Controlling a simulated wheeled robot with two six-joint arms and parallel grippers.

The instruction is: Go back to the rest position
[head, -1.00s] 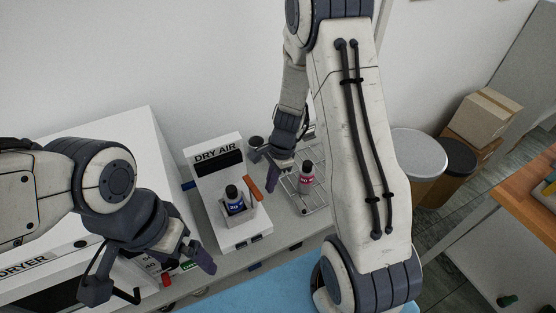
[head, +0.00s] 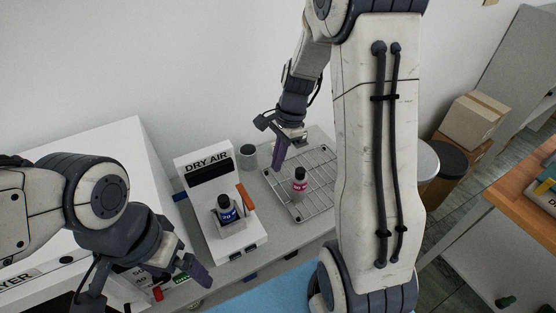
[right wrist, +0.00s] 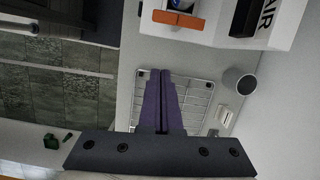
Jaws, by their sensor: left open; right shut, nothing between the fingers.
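My left gripper (head: 148,283) is open and empty at the lower left, in front of the white dryer (head: 90,190). My right gripper (head: 279,146) hangs above the wire rack (head: 318,168), near its back left. In the right wrist view the fingers (right wrist: 163,100) are together with nothing between them, over the rack. A bottle with a pink label (head: 299,185) stands upright on the rack, apart from the right gripper. A bottle with a blue label (head: 226,210) sits in the holder of the DRY AIR device (head: 209,170).
A grey cup (head: 248,156) stands between the DRY AIR device and the rack. An orange lever (head: 245,197) is on the device's right side. Cardboard boxes (head: 474,120), round bins and an orange-brown table (head: 530,190) are at the right.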

